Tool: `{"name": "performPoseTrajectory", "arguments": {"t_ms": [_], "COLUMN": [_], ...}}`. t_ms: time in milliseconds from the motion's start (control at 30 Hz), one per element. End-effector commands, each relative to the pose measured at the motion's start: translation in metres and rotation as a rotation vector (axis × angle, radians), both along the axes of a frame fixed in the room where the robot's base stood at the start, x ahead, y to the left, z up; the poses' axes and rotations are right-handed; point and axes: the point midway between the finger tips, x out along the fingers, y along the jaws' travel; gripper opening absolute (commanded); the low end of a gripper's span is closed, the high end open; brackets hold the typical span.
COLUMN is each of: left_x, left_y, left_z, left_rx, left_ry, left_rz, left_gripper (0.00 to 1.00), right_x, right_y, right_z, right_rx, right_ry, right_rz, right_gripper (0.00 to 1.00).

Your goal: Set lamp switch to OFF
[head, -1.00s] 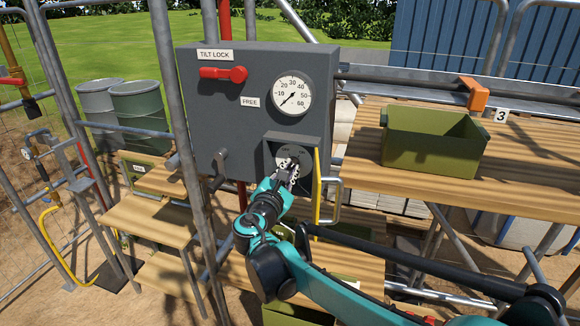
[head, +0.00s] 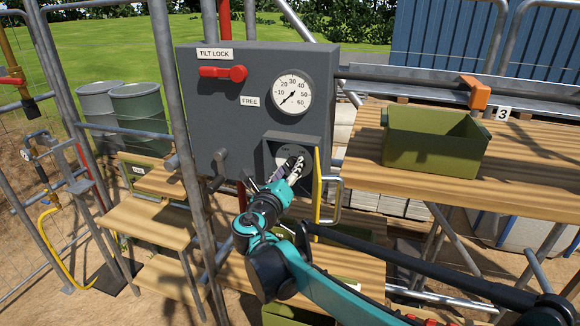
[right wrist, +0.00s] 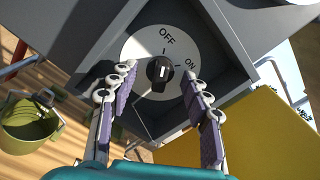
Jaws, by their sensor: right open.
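The lamp switch is a small black knob (right wrist: 160,72) on a round white dial marked OFF and ON, set in a recessed box. In the right wrist view the knob seems to point up towards the OFF side, but its mark is too small to be certain. In the head view the dial (head: 281,154) is partly hidden by my right gripper. My right gripper (head: 274,175) is open and empty in front of the recess. Its two fingers (right wrist: 158,100) stand wide apart on either side of the knob, clear of it. My left gripper is not in view.
The grey panel (head: 222,120) carries a red tilt lock handle (head: 224,72), a gauge (head: 291,94) and a crank (head: 217,168). A yellow door (head: 318,186) stands open right of the recess. A green bin (head: 432,143) sits on the right-hand bench (head: 375,178).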

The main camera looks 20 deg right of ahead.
Motion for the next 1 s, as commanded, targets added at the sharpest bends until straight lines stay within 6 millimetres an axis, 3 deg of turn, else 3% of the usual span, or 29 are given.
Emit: {"name": "performPoseTrajectory", "arguments": {"t_ms": [367,1000], "left_x": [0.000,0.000], "left_y": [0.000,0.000], "left_z": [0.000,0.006], "left_rx": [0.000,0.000], "left_ry": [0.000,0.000], "left_rz": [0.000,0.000], "left_gripper": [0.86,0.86], "right_x": [-0.003,-0.058], "right_y": [0.003,0.039], "right_z": [0.000,0.000], "right_rx": [0.001,0.001], "right_ry": [-0.001,0.000], "right_rz": [0.001,0.001], "right_gripper": [0.58,0.58]}}
